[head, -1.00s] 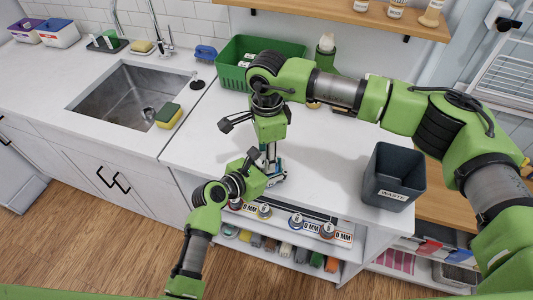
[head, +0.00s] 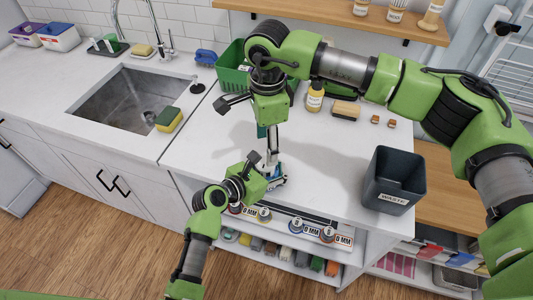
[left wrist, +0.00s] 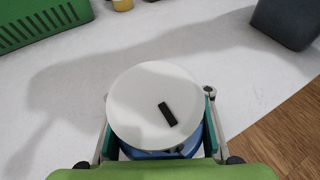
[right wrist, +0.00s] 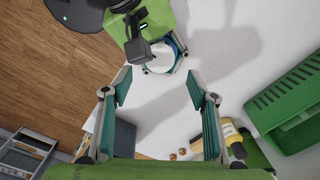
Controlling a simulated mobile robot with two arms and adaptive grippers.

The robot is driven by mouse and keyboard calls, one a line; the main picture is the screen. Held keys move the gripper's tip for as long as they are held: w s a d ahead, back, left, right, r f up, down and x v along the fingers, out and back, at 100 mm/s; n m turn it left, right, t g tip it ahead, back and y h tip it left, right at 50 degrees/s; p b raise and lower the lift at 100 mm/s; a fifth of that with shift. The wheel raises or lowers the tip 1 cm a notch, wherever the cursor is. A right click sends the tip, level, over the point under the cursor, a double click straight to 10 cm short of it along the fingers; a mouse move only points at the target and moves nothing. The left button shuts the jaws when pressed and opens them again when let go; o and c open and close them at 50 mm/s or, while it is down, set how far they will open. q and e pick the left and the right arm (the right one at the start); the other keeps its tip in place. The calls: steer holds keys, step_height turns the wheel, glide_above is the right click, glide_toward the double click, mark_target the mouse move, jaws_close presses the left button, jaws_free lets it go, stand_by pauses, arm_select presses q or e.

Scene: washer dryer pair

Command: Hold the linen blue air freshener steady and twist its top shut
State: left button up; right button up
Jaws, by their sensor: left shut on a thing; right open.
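The air freshener shows in the left wrist view as a round white top (left wrist: 150,105) with a short black bar, above a blue body (left wrist: 165,153). It stands upright near the counter's front edge. My left gripper (head: 268,178) is shut on the blue body, one finger on each side. In the head view the arms mostly hide the freshener. My right gripper (right wrist: 160,84) is open and empty above the counter. In the right wrist view, the white top (right wrist: 160,60) shows beyond its fingertips, apart from them.
A dark waste bin (head: 394,180) stands to the right on the counter. A green basket (head: 232,75), a yellow bottle (head: 314,98) and a brush (head: 346,110) are at the back. A sink (head: 130,97) with a sponge (head: 168,118) is at the left. Open shelves lie below the front edge.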

step_height(320, 180, up, 6)
steer(key=shift+f, duration=0.15)
stand_by(0.3)
arm_select(q)
steer(key=o, duration=1.7)
